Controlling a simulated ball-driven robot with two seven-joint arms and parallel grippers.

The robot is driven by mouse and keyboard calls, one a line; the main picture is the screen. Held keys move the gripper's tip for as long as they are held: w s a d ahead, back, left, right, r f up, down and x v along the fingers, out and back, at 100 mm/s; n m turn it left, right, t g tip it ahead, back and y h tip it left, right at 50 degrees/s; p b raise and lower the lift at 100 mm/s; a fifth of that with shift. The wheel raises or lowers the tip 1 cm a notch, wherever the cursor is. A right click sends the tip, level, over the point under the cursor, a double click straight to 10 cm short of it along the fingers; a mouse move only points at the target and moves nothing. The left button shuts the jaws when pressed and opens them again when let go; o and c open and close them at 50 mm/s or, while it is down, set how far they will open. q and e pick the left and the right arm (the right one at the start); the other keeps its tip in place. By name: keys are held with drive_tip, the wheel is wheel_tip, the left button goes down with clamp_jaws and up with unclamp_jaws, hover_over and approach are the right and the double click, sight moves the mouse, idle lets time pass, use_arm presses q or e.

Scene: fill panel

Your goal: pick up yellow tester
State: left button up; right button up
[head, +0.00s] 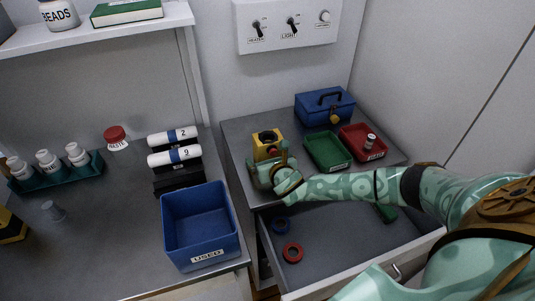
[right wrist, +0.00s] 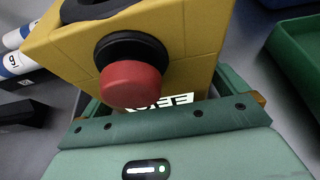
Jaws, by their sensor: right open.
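The yellow tester (head: 267,137) stands on the right-hand counter, with a dark round part on top and a red button low on its near side. In the right wrist view the yellow tester (right wrist: 205,35) fills the upper middle, its red button in a black collar facing me. White lettering shows below the button, partly hidden by my gripper. My right gripper (head: 266,165) is at the tester's near side, its jaws open. In the right wrist view green finger parts show on either side of the tester; whether they touch it I cannot tell. My left gripper is not in view.
A green tray (head: 328,151) and a red tray (head: 363,143) sit right of the tester, with a blue padlocked box (head: 324,106) behind. An open drawer (head: 330,240) holds two rings. A blue bin (head: 201,226) labelled USED stands on the left counter.

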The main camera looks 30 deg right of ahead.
drive_tip(key=shift+r, duration=0.1)
drive_tip(key=c, duration=1.2)
